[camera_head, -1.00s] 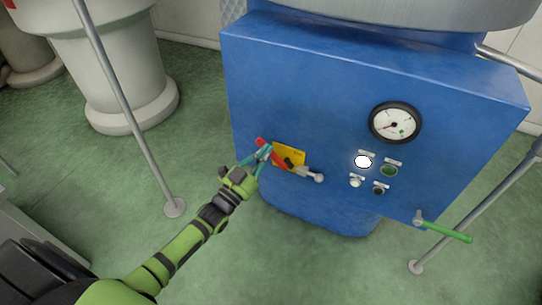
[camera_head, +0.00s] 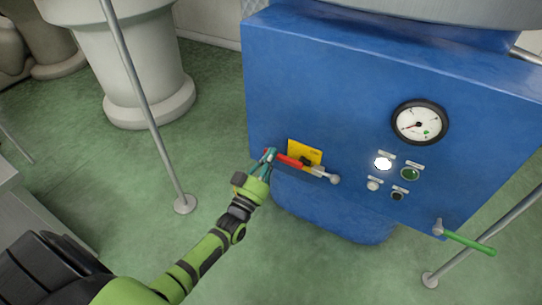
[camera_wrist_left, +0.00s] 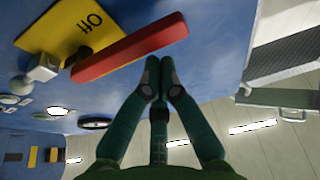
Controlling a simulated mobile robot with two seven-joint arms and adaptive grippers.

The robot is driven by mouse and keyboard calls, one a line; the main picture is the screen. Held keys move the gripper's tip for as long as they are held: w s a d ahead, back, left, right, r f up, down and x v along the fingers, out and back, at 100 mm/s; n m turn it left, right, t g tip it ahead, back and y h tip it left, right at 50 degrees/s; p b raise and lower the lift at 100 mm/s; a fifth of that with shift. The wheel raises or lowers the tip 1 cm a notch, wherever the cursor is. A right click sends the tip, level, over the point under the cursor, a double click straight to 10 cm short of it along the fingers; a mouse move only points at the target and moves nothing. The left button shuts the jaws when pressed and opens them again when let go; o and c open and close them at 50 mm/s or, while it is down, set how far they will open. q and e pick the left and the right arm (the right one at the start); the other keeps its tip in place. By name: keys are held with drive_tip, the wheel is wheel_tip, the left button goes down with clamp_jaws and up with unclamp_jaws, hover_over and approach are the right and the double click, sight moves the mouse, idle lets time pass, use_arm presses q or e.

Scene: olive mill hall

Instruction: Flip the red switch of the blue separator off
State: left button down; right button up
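The blue separator (camera_head: 335,85) fills the middle and right of the head view. Its red switch (camera_head: 289,160) is a red handle in front of a yellow plate (camera_head: 303,149), low on the left of the front face. In the left wrist view the red switch (camera_wrist_left: 130,52) lies slanted beside the yellow plate (camera_wrist_left: 60,35), which reads "Off". My left gripper (camera_head: 270,153) is at the handle's free left end. Its fingertips (camera_wrist_left: 159,75) are together with nothing between them, close to the handle; whether they touch it I cannot tell. My right gripper is out of view.
A gauge (camera_head: 419,123) and several buttons and lamps, one lit white (camera_head: 383,163), sit to the right of the switch. A green-handled lever (camera_head: 465,241) sticks out at the lower right. Metal posts (camera_head: 150,120) stand on the green floor at both sides.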

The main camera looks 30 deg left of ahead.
use_arm(q)
drive_tip(key=shift+r, duration=0.1)
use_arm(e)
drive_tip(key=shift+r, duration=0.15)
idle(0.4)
use_arm(q)
wheel_tip(320, 180, up, 4)
drive_tip(key=p, duration=0.4)
drive_tip(key=v, duration=1)
drive_tip(key=shift+b, duration=0.4)
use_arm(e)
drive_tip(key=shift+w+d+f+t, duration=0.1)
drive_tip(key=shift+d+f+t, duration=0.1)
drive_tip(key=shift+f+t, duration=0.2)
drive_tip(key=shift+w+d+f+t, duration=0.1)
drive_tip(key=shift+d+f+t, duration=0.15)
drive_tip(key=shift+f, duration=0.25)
use_arm(q)
drive_tip(key=shift+a+f, duration=0.1)
drive_tip(key=shift+f, duration=0.1)
